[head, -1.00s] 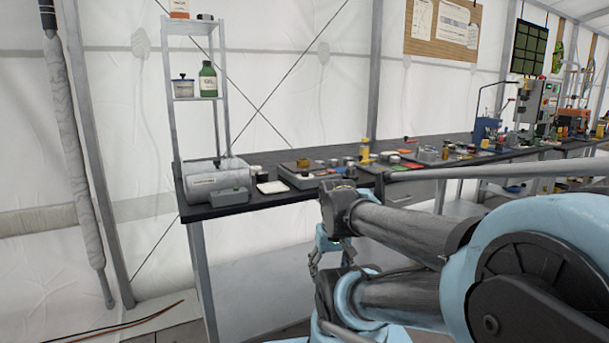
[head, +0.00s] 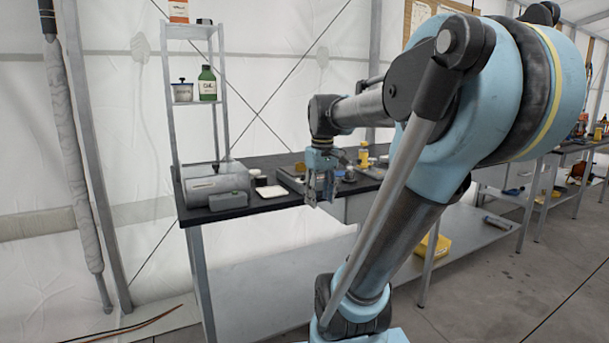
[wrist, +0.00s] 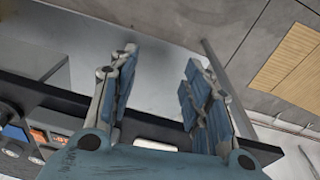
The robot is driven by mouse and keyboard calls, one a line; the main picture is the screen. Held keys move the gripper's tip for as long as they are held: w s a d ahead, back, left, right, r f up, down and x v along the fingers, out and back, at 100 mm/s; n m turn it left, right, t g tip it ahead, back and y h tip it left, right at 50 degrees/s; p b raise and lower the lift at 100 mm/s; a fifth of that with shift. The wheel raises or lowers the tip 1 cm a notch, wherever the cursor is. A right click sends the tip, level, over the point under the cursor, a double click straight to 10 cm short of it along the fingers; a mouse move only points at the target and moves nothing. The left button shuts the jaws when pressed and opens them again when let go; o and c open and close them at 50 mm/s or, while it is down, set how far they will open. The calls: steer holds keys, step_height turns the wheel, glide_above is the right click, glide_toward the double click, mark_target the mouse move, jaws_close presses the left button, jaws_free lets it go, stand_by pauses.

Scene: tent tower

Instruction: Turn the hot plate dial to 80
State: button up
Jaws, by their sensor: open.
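A flat dark grey unit (head: 288,178), perhaps the hot plate, lies on the black bench in the head view. It is partly hidden behind my gripper (head: 322,194). I cannot make out a dial or its marks. My gripper points down near the bench's front edge, with its fingers apart and nothing between them. In the wrist view my gripper (wrist: 160,62) is open, and the bench's dark edge runs beneath the fingers. No dial can be made out between the fingers there.
A yellow bottle (head: 363,153) and small items are right of my gripper. A lower shelf (head: 270,278) runs underneath.

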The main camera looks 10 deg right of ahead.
steer(key=w+r+n, duration=0.3)
steer(key=w+r, duration=0.8)
steer(key=w, duration=0.1)
steer(key=n+g, duration=0.2)
steer(key=n, duration=0.2)
glide_toward(304, 177)
steer(key=f, duration=0.8)
steer(key=shift+w+d+f, duration=0.1)
steer(key=shift+w+d, duration=0.15)
steer(key=shift+w, duration=0.1)
jaws_close()
